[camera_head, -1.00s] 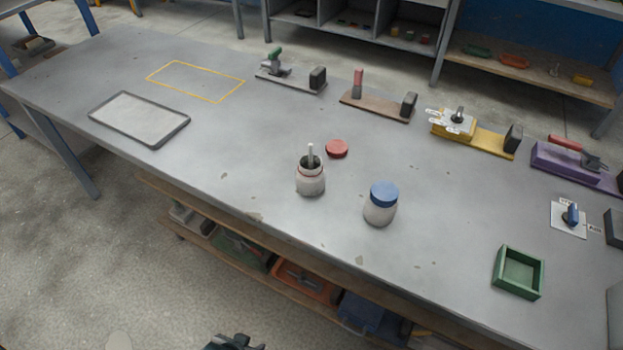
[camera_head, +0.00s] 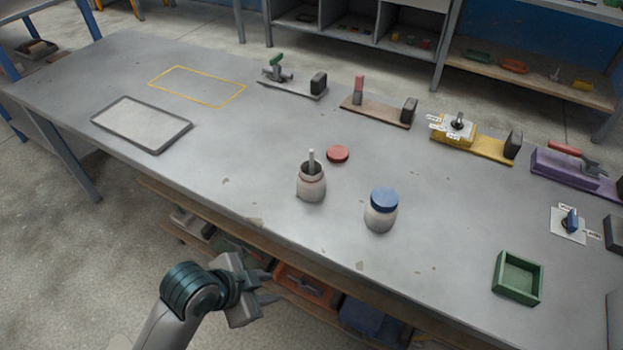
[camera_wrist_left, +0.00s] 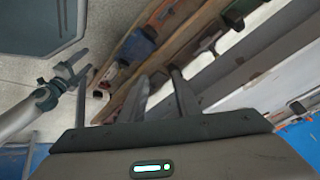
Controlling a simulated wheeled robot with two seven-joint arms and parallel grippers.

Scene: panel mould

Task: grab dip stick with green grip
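The lower part is hidden in the jar. My left gripper (camera_head: 273,287) is open and empty, off the bench's front edge, below and left of the jar. Its two fingers stand apart in the left wrist view (camera_wrist_left: 158,85). My other gripper (camera_wrist_left: 85,66) shows at the left of that view, fingers apart and empty.
A red lid (camera_head: 337,154) lies behind the jar. A blue-lidded jar (camera_head: 381,212) stands to its right, and a green tray (camera_head: 518,277) farther right. Several fixtures, one with a green handle (camera_head: 276,59), line the back. The bench (camera_head: 225,150) is clear left of the jar.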

